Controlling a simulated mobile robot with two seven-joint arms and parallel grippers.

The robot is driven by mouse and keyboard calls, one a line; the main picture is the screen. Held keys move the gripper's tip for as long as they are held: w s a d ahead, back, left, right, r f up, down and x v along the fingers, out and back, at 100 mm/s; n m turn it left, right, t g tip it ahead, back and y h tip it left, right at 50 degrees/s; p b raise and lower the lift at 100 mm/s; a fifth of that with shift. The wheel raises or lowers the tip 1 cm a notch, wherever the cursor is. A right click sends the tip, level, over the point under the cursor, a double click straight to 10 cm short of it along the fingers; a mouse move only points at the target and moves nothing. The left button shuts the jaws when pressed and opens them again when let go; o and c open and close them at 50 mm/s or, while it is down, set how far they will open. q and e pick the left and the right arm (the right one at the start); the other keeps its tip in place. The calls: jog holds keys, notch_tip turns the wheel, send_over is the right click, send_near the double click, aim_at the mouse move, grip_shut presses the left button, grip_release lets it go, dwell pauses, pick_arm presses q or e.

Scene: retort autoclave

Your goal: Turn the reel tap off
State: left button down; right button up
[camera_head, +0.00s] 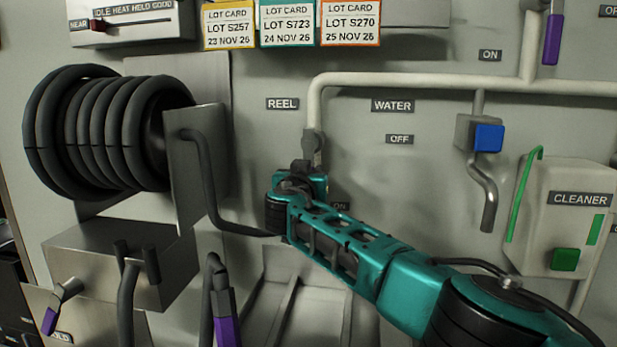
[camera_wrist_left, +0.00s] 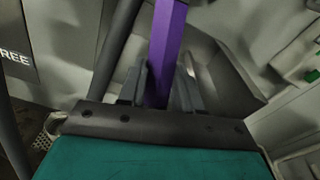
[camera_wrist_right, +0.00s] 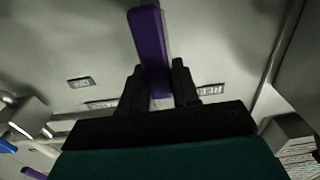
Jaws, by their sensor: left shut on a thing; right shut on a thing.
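The reel tap (camera_head: 312,148) hangs below a pale pipe, under the REEL label (camera_head: 282,104). My right gripper (camera_head: 297,190) covers its lower part in the head view. In the right wrist view my right gripper (camera_wrist_right: 158,88) is shut on a purple lever (camera_wrist_right: 148,40), which the arm hides from the head camera. An ON label (camera_head: 340,206) shows partly beside the gripper. In the left wrist view my left gripper (camera_wrist_left: 160,88) is shut on a purple bar (camera_wrist_left: 168,35). The left gripper does not show in the head view.
A hose reel (camera_head: 105,130) is at the left, with a bracket (camera_head: 195,170) and a grey hose bending toward the tap. The water tap (camera_head: 487,138) and cleaner box (camera_head: 560,215) are at the right. A purple-handled nozzle (camera_head: 222,290) stands below.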

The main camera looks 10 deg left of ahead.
grip_shut()
jog(key=shift+d, duration=0.1)
pick_arm(q)
jog(key=shift+r, duration=0.1)
pick_arm(e)
jog(key=shift+d+n, duration=0.45)
jog(key=shift+n, duration=0.55)
jog(key=d+r+n, duration=0.4)
jog(key=r+n, duration=0.1)
jog(key=n, duration=1.1)
jog(key=shift+d+r, duration=0.35)
jog(key=shift+r, duration=0.1)
